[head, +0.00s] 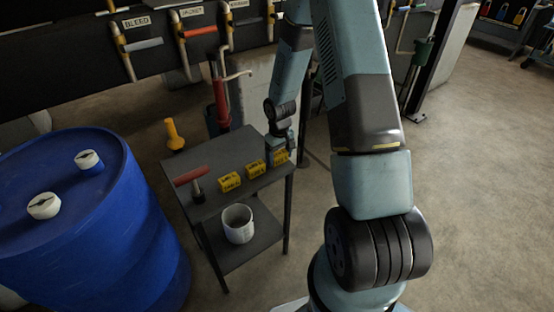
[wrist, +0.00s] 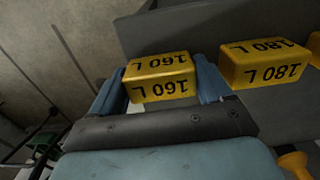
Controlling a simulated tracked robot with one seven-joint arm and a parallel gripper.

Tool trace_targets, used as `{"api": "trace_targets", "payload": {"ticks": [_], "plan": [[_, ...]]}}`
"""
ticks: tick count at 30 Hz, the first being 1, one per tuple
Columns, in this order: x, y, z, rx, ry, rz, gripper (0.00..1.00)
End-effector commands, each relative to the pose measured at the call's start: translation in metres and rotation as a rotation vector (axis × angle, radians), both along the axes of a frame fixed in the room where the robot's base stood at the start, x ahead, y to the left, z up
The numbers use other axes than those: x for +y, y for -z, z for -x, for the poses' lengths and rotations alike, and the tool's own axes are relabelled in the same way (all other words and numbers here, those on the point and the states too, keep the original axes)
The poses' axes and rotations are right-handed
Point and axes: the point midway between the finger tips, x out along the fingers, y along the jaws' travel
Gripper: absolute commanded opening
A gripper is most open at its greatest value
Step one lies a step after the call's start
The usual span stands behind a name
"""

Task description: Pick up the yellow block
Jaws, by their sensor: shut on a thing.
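My gripper (wrist: 163,84) is shut on a yellow block marked "160 L" (wrist: 160,77), with one finger on each side of it. In the head view this block (head: 280,157) is at the right end of the grey cart's top (head: 222,192), partly hidden by my gripper. I cannot tell whether it touches the cart top. A second yellow block marked "180 L" (wrist: 265,63) stands beside it, apart from my gripper. In the head view the other yellow blocks (head: 255,169) and (head: 229,182) stand in a row to its left.
A red-handled tool (head: 191,177) lies on the cart's left part. A white bucket (head: 238,224) stands on the lower shelf. A blue drum (head: 95,220) is left of the cart. Valve handles (head: 200,31) line the dark panel behind.

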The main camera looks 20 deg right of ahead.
Motion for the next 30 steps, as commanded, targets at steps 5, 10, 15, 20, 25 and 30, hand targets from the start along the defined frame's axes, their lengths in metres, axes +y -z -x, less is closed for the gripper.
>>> {"api": "trace_targets", "payload": {"ticks": [5,10,15,20,25,30], "plan": [[0.0,0.0,0.0,0.0,0.0,0.0,0.48],[0.0,-0.001,0.0,-0.001,0.0,0.0,0.48],[-0.001,-0.013,-0.001,-0.003,0.002,0.0,0.48],[0.002,-0.037,0.003,-0.002,-0.001,0.0,0.48],[0.013,-0.065,0.024,-0.003,-0.001,0.001,0.48],[0.024,-0.093,0.045,-0.003,-0.001,0.001,0.48]]}}
